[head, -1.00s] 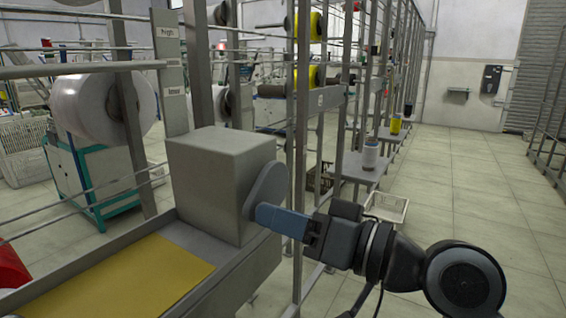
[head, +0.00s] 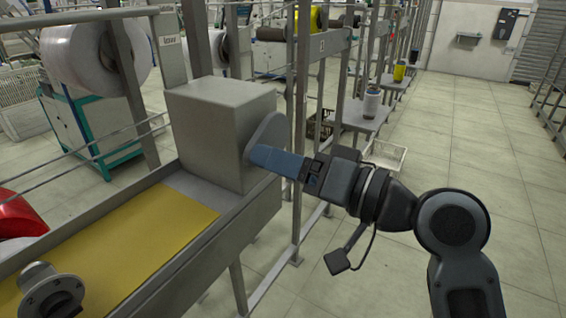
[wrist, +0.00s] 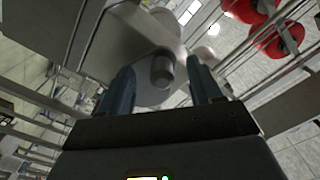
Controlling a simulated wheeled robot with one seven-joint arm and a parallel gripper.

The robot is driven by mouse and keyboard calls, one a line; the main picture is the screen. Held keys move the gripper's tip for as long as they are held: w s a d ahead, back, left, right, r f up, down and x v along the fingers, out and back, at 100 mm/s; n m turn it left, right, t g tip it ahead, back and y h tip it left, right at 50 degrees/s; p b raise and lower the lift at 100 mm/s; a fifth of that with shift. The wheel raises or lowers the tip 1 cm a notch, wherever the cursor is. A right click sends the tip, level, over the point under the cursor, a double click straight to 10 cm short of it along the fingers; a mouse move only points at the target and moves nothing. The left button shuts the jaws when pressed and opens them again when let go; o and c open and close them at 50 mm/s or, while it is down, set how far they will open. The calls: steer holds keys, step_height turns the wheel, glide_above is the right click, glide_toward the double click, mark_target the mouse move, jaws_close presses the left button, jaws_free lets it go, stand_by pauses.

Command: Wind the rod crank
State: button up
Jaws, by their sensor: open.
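The crank is a grey rounded plate (head: 266,136) on the right side of a grey box (head: 218,125). In the wrist view the crank arm (wrist: 140,45) shows with a short round knob (wrist: 162,70) standing out from it. My gripper (head: 255,158) has blue fingers and reaches to the crank from the right. In the wrist view my gripper (wrist: 160,85) is open, with one finger on each side of the knob. I cannot tell whether the fingers touch it. In the head view the fingers hide the knob.
The box stands on a metal trough with a yellow sheet (head: 130,245). A numbered dial (head: 48,292) is at the lower left. Metal posts (head: 300,110) rise behind the crank. A shelf with a spool (head: 372,104) stands farther back. The tiled floor (head: 480,150) at right is clear.

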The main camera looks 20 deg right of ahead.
steer(key=b+v, duration=0.2)
steer(key=v, duration=0.6)
stand_by(0.5)
stand_by(0.4)
